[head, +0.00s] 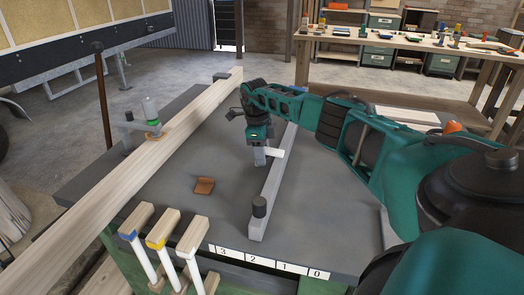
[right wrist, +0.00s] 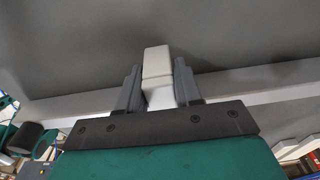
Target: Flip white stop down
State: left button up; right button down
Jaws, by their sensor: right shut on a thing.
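The white stop (head: 274,152) is a small white block at the grey bar (head: 268,195) that runs along the dark table. My right gripper (head: 259,156) is over the bar, pointing down, and is shut on the white stop. In the right wrist view the stop (right wrist: 157,62) sits between the two grey fingers (right wrist: 157,88), its outer end sticking out past them. The grey bar (right wrist: 245,85) passes behind the fingers there. The gripper hides part of the stop and where it joins the bar. My left gripper is not in view.
A black knob (head: 259,206) stands on the bar's near end. A brown piece (head: 204,186) lies on the table (head: 210,150).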

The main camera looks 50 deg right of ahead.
jog(key=shift+s+f+g+b, duration=0.1)
jog(key=shift+f+g+b, duration=0.2)
jog(key=shift+g, duration=0.2)
jog(key=c, duration=0.8)
grip_release()
jog(key=shift+c, duration=0.2)
notch_tip(320, 180, up, 13)
jog(key=w+a+p, duration=0.1)
jog(key=w, duration=0.1)
jog(key=shift+f, duration=0.15)
jog(key=shift+w, duration=0.1)
